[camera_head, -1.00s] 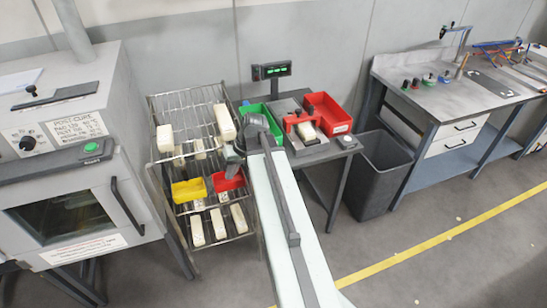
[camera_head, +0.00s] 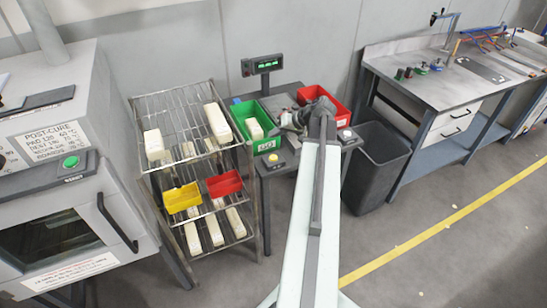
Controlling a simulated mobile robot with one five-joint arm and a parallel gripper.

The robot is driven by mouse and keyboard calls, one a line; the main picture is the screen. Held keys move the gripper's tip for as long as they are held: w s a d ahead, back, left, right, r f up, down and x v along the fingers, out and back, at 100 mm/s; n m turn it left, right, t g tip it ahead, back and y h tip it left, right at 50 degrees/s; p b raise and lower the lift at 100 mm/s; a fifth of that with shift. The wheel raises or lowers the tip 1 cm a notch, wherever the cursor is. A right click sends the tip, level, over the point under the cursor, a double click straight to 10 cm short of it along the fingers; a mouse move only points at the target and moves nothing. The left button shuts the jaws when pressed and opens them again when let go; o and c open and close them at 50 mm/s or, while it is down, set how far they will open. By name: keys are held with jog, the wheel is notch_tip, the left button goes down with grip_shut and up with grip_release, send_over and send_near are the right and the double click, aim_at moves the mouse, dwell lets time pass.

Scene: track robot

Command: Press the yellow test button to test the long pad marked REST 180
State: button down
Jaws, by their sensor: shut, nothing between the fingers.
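My gripper (camera_head: 292,118) hangs over the small test table, its fingers small and partly lost against the fixture behind. It is shut and looks empty. A yellow button (camera_head: 276,157) sits on a small dark box at the table's front left edge, below and left of my gripper and apart from it. A cream pad (camera_head: 254,128) lies in the green bin (camera_head: 266,145). No REST 180 marking is readable on any pad.
Another red bin (camera_head: 338,108) and a lit display (camera_head: 264,65) are at the table. A grey waste bin (camera_head: 376,180) stands right; an oven (camera_head: 60,215) left.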

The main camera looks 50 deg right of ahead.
aim_at(276, 158)
jog(key=shift+s+f+b, duration=0.1)
jog(key=shift+f+b, duration=4.1)
jog(key=shift+f, duration=0.15)
jog(key=shift+f+b, duration=0.4)
jog(key=shift+f+b, duration=0.45)
jog(key=shift+r, duration=0.1)
jog(key=shift+r+p, duration=0.75)
jog(key=shift+p, duration=0.1)
jog(key=shift+r, duration=0.1)
notch_tip(276, 158, up, 5)
jog(key=p, duration=0.5)
